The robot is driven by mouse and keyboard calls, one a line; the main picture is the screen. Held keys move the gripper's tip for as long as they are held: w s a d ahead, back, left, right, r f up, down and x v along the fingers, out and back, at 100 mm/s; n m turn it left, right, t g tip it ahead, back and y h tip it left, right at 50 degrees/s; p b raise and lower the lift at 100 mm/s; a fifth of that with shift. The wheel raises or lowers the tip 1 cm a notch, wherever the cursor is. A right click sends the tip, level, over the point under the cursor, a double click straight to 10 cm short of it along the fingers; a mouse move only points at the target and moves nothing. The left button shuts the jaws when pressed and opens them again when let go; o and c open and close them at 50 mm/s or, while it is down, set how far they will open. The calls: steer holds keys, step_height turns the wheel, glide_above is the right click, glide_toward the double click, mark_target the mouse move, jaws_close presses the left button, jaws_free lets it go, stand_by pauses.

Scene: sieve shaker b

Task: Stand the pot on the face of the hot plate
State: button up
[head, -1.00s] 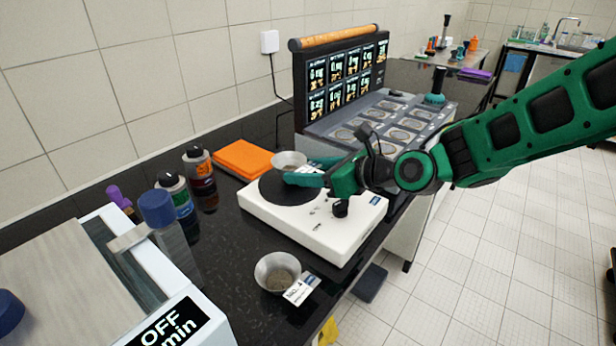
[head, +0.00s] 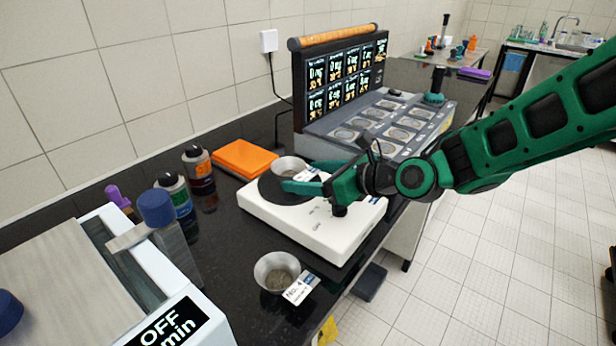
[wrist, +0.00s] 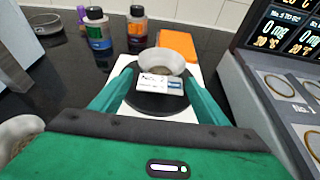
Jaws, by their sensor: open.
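The pot (head: 287,166) is a small grey metal bowl with a white tag. It appears upright on the far part of the hot plate's round black face (head: 275,190), though its base is partly hidden. The hot plate (head: 330,232) is a white box with small controls on top. My gripper (head: 302,175) is open, with its green fingers low over the plate. In the wrist view the pot (wrist: 163,62) and its tag show between the two spread fingers, with visible gaps beside the bowl.
A second bowl (head: 278,271), tagged No. 4, stands on the black bench in front. An orange block (head: 245,158) and several bottles (head: 198,165) stand behind and left. A device with a screen (head: 345,75) is at the right back.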

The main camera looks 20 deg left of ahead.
steer(key=v, duration=1.1)
steer(key=shift+d, duration=0.15)
steer(key=s+d+f+n+h, duration=0.1)
steer(key=d+f+n+h, duration=0.15)
steer(key=d, duration=0.65)
steer(key=d+f+n+h, duration=0.2)
steer(key=d+n+h, duration=0.15)
steer(key=d, duration=0.65)
steer(key=s+d+f+n+h, duration=0.1)
steer(key=d+f+n+h, duration=0.25)
steer(key=d, duration=0.55)
steer(key=s+d+r+n+g+h, duration=0.1)
steer(key=s+d+n+g+h, duration=0.2)
steer(key=s+d, duration=1.6)
steer(key=s+n+g, duration=0.2)
steer(key=n, duration=0.1)
steer(key=shift+s+n, duration=0.15)
steer(key=shift+n, duration=0.2)
steer(key=shift+r, duration=0.1)
